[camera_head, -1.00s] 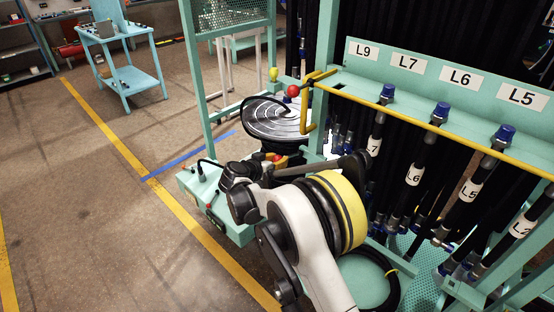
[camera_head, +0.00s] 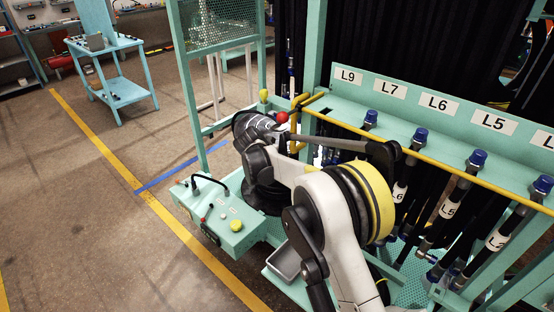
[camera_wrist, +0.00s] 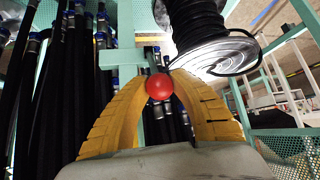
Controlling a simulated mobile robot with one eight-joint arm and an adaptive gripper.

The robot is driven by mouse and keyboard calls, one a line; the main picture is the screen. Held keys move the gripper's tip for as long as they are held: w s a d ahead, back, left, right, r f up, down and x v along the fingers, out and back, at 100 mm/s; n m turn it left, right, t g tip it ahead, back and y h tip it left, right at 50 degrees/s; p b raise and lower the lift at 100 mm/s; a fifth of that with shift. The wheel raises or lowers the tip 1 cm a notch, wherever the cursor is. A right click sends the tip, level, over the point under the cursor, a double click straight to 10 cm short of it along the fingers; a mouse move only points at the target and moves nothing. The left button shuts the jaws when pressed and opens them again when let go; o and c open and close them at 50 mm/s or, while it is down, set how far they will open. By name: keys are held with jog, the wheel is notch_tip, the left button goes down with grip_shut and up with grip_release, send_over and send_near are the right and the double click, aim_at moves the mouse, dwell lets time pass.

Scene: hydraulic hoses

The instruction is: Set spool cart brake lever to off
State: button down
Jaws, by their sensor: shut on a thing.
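The brake lever appears to be the one with the red ball knob (camera_head: 282,117), beside the end of the yellow rail on the teal frame. In the wrist view the red ball knob (camera_wrist: 159,86) sits between the curved yellow fingers of my gripper (camera_wrist: 162,76). The fingers close in on both sides and are shut on the knob. The lever's stem is mostly hidden behind the knob. In the head view my wrist reaches the knob, and my fingers are hard to make out there. The spool's metal disc (camera_wrist: 215,55) and black hose coil show close to the right finger.
Labelled hoses hang on the teal rack to the right, behind the yellow rail (camera_head: 430,157). A teal control box (camera_head: 222,225) with buttons and a handle stands below my wrist. A yellow ball knob (camera_head: 263,95) is just behind. The floor on the left is clear up to a blue cart (camera_head: 122,88).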

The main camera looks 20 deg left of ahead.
jog(key=shift+a+r, duration=0.1)
jog(key=shift+r, duration=0.05)
jog(key=c, duration=1.6)
grip_release()
jog(key=o, duration=0.6)
jog(key=shift+s, duration=0.1)
jog(key=shift+c, duration=0.2)
jog(key=v, duration=1.2)
